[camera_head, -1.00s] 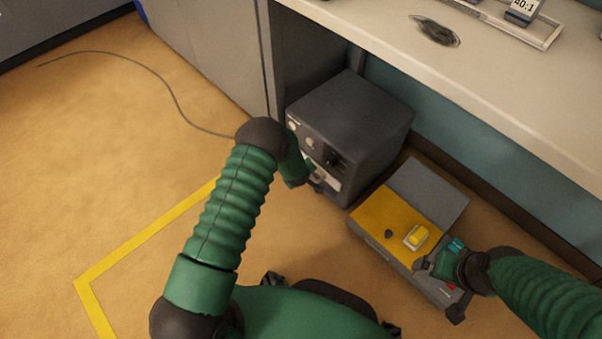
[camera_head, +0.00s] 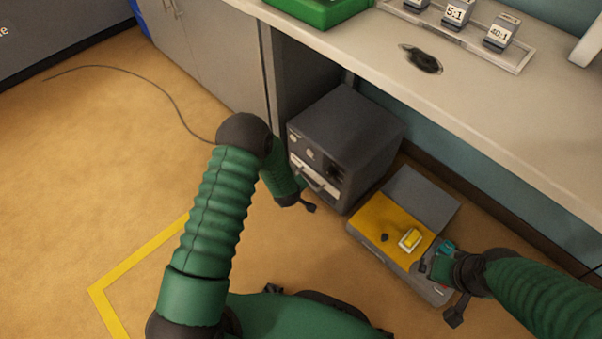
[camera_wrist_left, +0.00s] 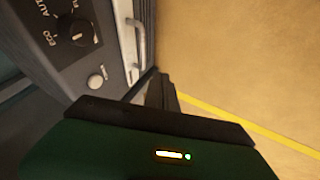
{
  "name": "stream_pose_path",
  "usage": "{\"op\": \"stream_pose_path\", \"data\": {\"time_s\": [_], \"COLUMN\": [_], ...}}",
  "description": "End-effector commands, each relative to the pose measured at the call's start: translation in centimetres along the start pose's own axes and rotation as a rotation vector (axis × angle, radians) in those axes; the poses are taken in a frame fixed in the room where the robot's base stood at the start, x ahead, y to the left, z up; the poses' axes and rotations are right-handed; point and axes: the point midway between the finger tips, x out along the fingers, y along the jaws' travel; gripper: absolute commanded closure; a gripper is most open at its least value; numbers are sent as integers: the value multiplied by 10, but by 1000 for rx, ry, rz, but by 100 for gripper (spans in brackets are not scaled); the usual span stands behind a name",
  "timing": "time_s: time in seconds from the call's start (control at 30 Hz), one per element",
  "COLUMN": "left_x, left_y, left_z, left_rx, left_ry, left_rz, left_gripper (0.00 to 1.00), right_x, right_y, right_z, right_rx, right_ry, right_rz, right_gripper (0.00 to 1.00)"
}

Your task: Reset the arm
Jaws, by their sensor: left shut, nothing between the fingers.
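My left arm comes down from the left in the head view. Its gripper (camera_head: 309,207) is shut and empty, just in front of the dark grey box (camera_head: 348,135) under the counter. The box has knobs and a light handle (camera_head: 315,183) on its front; the gripper looks apart from the handle. In the left wrist view the box's panel (camera_wrist_left: 75,45), dial and handle (camera_wrist_left: 139,40) show at upper left, with the dark shut fingers (camera_wrist_left: 160,92) below. My right gripper (camera_head: 438,291) seems open, its fingers spread by the front right end of the yellow-topped grey case (camera_head: 377,214).
A cable (camera_head: 165,90) lies on the floor.

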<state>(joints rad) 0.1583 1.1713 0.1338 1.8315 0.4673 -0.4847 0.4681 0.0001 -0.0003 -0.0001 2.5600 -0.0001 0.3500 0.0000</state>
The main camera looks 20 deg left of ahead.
Motion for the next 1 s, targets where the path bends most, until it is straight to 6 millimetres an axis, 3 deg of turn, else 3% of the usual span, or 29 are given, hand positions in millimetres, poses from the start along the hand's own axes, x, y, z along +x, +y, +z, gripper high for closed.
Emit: {"op": "stream_pose_path", "data": {"time_s": [0.17, 0.27, 0.37, 0.4, 0.5, 0.6, 0.9, 1.0], "left_x": [-5, -33, -92, -121, -185, -236, -343, -380], "left_y": [3, 21, 42, 46, 41, 27, -38, -23], "left_z": [0, -4, -7, -5, 0, 5, 20, 3], "left_rx": [12, 96, 273, 360, 559, 716, 1060, 1068], "left_ry": [-5, -40, -109, -142, -213, -265, -377, -385], "left_rz": [3, 20, 39, 42, 38, 27, -19, -24], "left_gripper": [100, 100, 100, 100, 100, 100, 100, 100], "right_x": [0, -2, -5, -6, -8, -10, -14, -57], "right_y": [0, 0, 0, 0, 0, 0, 0, 0], "right_z": [0, 0, -1, -1, -2, -2, -3, -13], "right_rx": [0, 0, 0, 0, 0, 0, 0, 0], "right_ry": [-1, -1, -1, -1, 0, -1, 0, -1], "right_rz": [0, 0, 0, 0, 0, 0, 0, 0], "right_gripper": [0, 0, 0, 0, 0, 0, 0, 0]}}
